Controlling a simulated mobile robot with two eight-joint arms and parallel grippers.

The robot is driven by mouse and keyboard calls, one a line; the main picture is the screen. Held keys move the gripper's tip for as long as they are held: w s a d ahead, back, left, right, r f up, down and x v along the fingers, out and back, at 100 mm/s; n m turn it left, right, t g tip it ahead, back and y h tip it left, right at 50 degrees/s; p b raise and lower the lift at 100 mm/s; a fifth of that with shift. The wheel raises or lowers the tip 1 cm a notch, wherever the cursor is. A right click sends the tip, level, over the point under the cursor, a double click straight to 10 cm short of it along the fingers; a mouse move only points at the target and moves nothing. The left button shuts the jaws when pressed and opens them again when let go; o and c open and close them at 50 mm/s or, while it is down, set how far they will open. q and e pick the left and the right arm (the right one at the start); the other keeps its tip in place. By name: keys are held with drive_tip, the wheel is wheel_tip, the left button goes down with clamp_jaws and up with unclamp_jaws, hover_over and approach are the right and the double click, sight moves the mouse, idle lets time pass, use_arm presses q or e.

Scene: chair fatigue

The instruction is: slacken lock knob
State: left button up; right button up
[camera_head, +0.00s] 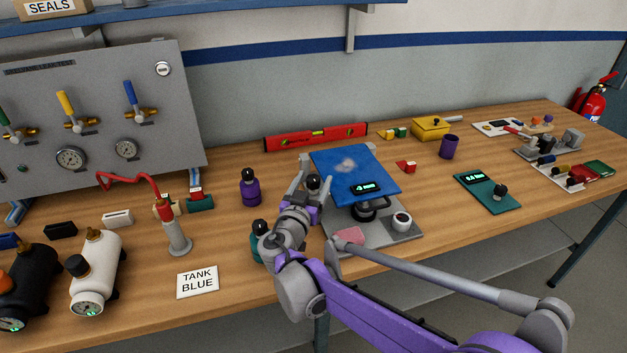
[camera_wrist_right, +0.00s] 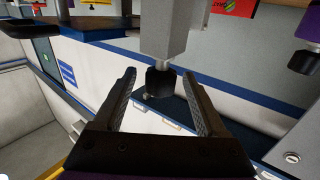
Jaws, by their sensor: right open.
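A tilting rig with a blue plate (camera_head: 352,172) stands on a grey base (camera_head: 385,240), with a small green-lit display on the plate. A black knob (camera_head: 313,181) shows at the rig's left side. In the right wrist view the black knob (camera_wrist_right: 160,82) sits on the end of a grey post (camera_wrist_right: 172,30). My right gripper (camera_head: 314,188) is open around this knob. In the wrist view its fingers (camera_wrist_right: 160,98) stand on either side with gaps, not touching it. My left gripper is not in view.
A purple bottle (camera_head: 250,188) and a teal bottle (camera_head: 258,242) with black caps stand left of my right arm. A white cup (camera_head: 402,221) and a pink pad (camera_head: 350,235) sit on the rig's base. A red level (camera_head: 315,137) lies behind.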

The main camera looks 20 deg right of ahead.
drive_tip(key=shift+w+d, duration=0.15)
drive_tip(key=shift+w, duration=0.1)
clamp_jaws()
drive_tip(key=shift+d+r+n+t+y+p, duration=0.1)
drive_tip(key=shift+r+n+t+y+p, duration=0.1)
drive_tip(key=shift+n+t+y+p, duration=0.85)
drive_tip(key=n+y+p, duration=0.2)
drive_tip(key=y+p, duration=0.1)
drive_tip(key=y, duration=0.1)
drive_tip(key=shift+w+r+t+p, duration=0.1)
drive_tip(key=shift+t+p, duration=0.15)
drive_tip(key=shift+p, duration=0.05)
drive_tip(key=shift+f+n+y, duration=0.2)
drive_tip(key=shift+n+y, duration=0.15)
drive_tip(key=shift+y, duration=0.1)
drive_tip(key=shift+f, duration=0.1)
